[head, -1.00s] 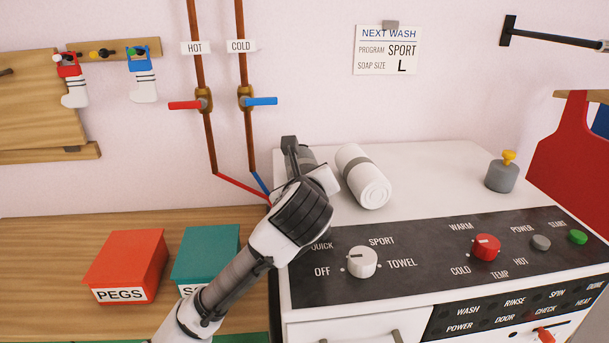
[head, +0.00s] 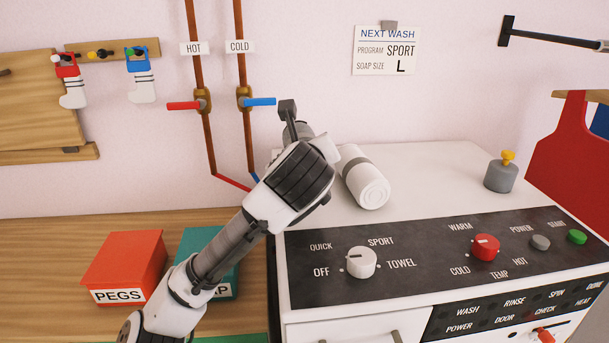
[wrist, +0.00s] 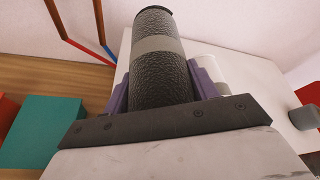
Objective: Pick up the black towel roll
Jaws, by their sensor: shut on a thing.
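The black towel roll (wrist: 158,72) has a rough dark surface and a grey band, and fills the upper middle of the wrist view. My gripper (wrist: 162,88) is shut on it, with purple fingers on either side of the roll. In the head view my arm hides most of my gripper and the roll, above the back left corner of the white washing machine top (head: 425,165). The hidden parts do not show how high the roll is.
A white towel roll (head: 363,178) with a grey band lies on the machine just right of my arm. A grey canister with a yellow knob (head: 501,176) stands further right. Red (head: 125,262) and teal (head: 197,243) boxes sit at left. Hot and cold pipes (head: 242,60) run up the wall behind.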

